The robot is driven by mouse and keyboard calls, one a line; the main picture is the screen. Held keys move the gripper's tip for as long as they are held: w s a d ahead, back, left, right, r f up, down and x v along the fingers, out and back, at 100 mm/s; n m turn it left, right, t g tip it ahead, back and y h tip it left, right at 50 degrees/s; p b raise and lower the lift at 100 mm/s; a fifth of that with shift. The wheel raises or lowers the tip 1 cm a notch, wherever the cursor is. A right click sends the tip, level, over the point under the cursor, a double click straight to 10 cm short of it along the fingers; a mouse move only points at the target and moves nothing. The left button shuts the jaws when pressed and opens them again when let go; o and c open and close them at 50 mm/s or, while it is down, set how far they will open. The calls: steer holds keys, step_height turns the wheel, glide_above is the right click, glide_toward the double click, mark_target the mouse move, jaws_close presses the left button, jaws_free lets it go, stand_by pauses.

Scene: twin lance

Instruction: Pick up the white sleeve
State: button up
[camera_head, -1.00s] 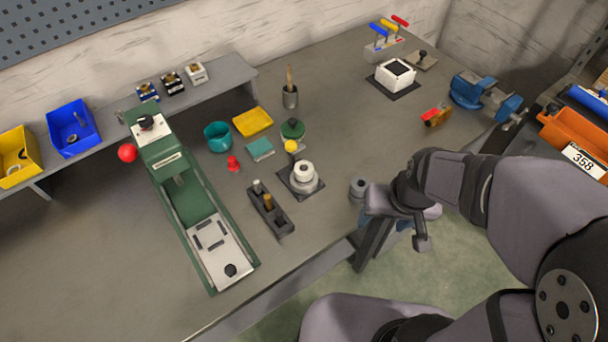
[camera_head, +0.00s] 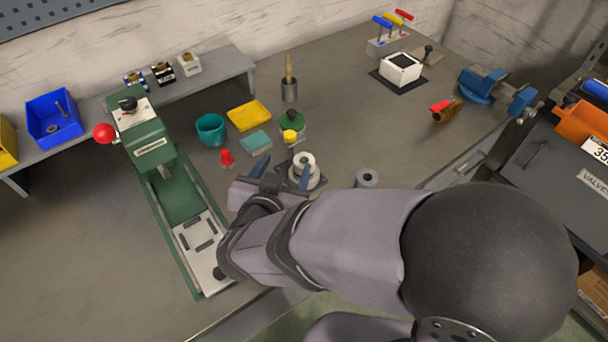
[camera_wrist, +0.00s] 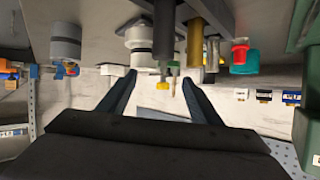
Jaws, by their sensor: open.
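The white sleeve (camera_head: 305,159) is a short, hollow white cylinder. It stands upright on a wider grey-white base over a dark square plate. In the wrist view, which looks upside down, the sleeve (camera_wrist: 138,38) shows left of centre, beyond the fingers. My gripper (camera_head: 283,172) is open, with two blue-grey fingers apart and nothing between them. In the head view its right finger overlaps the sleeve's base; I cannot tell whether they touch. In the wrist view my gripper (camera_wrist: 158,79) has black and brass pegs (camera_wrist: 194,42) in front of it.
A grey cylinder (camera_head: 366,178) stands right of the sleeve. A green press (camera_head: 177,200) stands to the left. The table beyond the grey cylinder is clear.

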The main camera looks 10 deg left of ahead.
mark_target(301, 170)
steer(key=shift+s+d+f+h+b, duration=0.15)
steer(key=shift+s+d+h, duration=0.2)
steer(key=shift+s, duration=0.2)
steer(key=shift+s+d+f+h+b, duration=0.1)
steer(key=shift+s+d+f+h, duration=0.15)
steer(key=shift+s, duration=0.3)
steer(key=shift+s+d+f+h+b, duration=0.1)
steer(key=shift+s+d+h, duration=0.15)
steer(key=shift+s+h, duration=0.25)
steer(key=shift+x, duration=3.65)
steer(key=shift+r, duration=0.2)
steer(key=c, duration=1.2)
